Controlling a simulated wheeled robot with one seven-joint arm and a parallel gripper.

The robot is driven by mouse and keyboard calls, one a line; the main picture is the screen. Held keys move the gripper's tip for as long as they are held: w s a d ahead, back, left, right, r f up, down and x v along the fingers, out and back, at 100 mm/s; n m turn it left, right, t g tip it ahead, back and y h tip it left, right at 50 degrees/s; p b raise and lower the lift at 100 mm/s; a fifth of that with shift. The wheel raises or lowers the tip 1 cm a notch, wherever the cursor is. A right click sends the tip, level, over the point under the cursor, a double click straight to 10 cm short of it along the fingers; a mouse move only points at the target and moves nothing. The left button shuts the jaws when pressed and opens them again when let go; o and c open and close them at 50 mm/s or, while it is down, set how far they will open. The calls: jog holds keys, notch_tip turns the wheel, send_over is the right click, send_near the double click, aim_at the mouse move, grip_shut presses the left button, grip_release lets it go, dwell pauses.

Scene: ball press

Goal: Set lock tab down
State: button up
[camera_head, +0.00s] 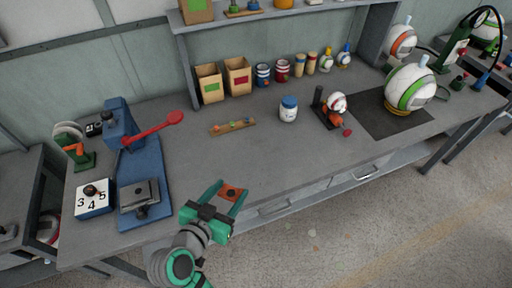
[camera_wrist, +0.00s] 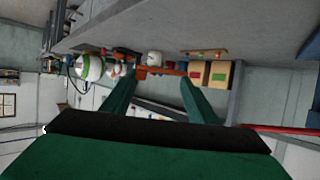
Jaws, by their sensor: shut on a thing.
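My gripper (camera_head: 229,193) is at the front edge of the grey workbench (camera_head: 185,155), right of the blue press (camera_head: 145,165). Its green fingers are shut on a small orange piece with a dark spot, which looks like the lock tab (camera_head: 232,191). In the wrist view, an orange strip that looks like the lock tab (camera_wrist: 160,71) spans the two fingertips. The tab appears held off the bench top; its exact height cannot be told.
The press has a red lever (camera_head: 152,129) pointing right. A numbered box (camera_head: 94,198) stands left of it. A small wooden rack (camera_head: 232,127), a white jar (camera_head: 288,109) and a dark mat (camera_head: 385,115) with a ball lie farther back. The front middle bench is clear.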

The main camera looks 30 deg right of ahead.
jog(key=w+d+f, duration=0.2)
jog(key=w+f, duration=0.2)
jog(key=w, duration=0.5)
send_over(224, 176)
jog(key=s, duration=0.3)
jog(key=f, duration=0.4)
jog(key=shift+w+a+f, duration=0.2)
jog(key=shift+a+f, duration=0.1)
jog(key=shift+f, duration=0.05)
jog(key=shift+w+d+f, duration=0.1)
jog(key=shift+w+f, duration=0.4)
jog(key=shift+f, duration=1.65)
jog(key=shift+f, duration=0.1)
jog(key=o, duration=1)
